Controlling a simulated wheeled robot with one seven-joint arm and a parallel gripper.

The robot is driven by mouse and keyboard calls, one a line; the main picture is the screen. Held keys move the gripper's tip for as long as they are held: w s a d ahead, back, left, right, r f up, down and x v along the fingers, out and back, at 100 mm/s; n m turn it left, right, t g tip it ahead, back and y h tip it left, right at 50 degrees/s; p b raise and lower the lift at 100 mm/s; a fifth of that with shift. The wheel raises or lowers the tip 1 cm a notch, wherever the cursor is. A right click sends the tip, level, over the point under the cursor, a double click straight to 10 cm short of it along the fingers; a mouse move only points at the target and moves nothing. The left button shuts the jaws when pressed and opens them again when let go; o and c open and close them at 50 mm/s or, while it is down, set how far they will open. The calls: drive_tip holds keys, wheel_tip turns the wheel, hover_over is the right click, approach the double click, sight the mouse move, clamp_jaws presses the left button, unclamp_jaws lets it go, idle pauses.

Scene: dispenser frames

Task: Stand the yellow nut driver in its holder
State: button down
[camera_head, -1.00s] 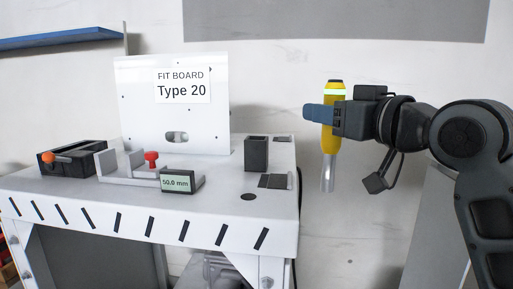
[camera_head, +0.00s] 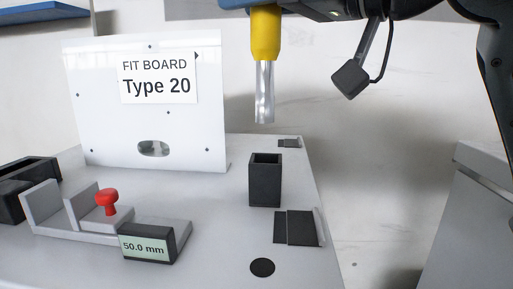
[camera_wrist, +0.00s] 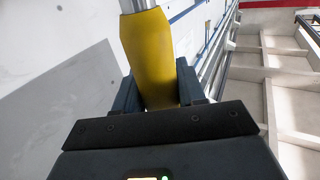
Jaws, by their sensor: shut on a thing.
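The yellow nut driver (camera_head: 265,62) hangs upright with its silver shaft pointing down, above the black square holder (camera_head: 265,182) on the bench. In the head view the shaft's lower end appears above the holder's open top, with a gap between them. My gripper (camera_wrist: 160,92) is shut on the yellow handle (camera_wrist: 150,55) in the wrist view. In the head view its fingers are cut off by the top edge. The holder is open at the top and looks empty, though its floor is hidden.
A white fit board (camera_head: 140,120) stands behind the holder at left. A grey fixture with a red knob (camera_head: 107,200) and a 50.0 mm display (camera_head: 146,247) lies front left. Dark flat pads (camera_head: 298,228) and a round black spot (camera_head: 262,267) lie near the holder.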

sight(273, 90)
wheel_tip(273, 90, down, 10)
drive_tip(key=shift+a+f, duration=0.15)
drive_tip(key=shift+f, duration=0.05)
drive_tip(key=c, duration=1.1)
unclamp_jaws()
drive_tip(key=shift+o, duration=0.6)
drive_tip(key=shift+w+f, duration=0.1)
drive_tip(key=o, duration=0.3)
drive_tip(key=shift+r, duration=0.3)
